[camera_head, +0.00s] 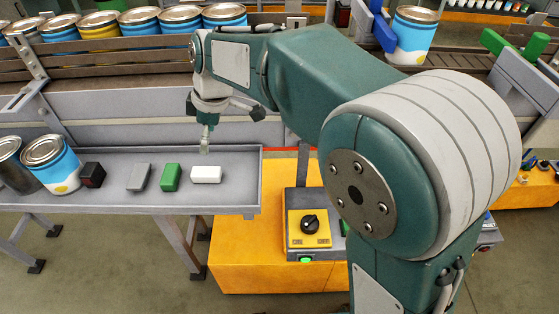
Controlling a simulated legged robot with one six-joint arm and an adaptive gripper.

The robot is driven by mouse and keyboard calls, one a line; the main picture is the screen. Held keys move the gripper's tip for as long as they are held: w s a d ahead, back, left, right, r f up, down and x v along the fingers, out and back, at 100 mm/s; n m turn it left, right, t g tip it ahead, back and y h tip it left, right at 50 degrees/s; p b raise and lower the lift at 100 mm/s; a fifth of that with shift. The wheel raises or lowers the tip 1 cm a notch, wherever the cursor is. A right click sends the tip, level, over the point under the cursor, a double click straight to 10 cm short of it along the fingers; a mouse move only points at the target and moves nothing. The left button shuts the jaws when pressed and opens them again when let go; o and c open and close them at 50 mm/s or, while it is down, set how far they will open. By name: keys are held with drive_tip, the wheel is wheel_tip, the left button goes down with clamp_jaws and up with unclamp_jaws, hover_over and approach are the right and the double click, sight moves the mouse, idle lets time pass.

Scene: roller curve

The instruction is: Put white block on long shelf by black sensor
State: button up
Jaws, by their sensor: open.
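The white block (206,174) lies near the right end of a long grey shelf (230,198) with a low back wall. A black block-like piece with a reddish side (92,175), possibly the black sensor, stands further left on the same shelf, beside the cans. My gripper (205,148) points down just above and behind the white block, apart from it. It is open and holds nothing. My arm reaches in from the right. The exact gap between the fingers is hard to see.
A green block (171,177) and a grey block (139,177) lie between the white block and the black piece. A conveyor with several cans runs behind. A yellow control box (308,228) stands right of the shelf.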

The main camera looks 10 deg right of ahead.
drive_tip(key=s+d+m+t+h, duration=0.1)
drive_tip(key=s+d+m+t, duration=0.1)
drive_tip(key=s+d+m, duration=0.6)
drive_tip(key=s+d+r+m+t+h, duration=0.1)
drive_tip(key=s+d+m+t, duration=0.2)
drive_tip(key=s+d+m, duration=0.5)
drive_tip(key=s+d, duration=0.3)
drive_tip(key=d, duration=0.6)
drive_tip(key=shift+s+d+m+h, duration=0.25)
drive_tip(key=shift+s+m+h, duration=0.05)
drive_tip(key=shift+m+h, duration=0.1)
drive_tip(key=shift+r, duration=0.15)
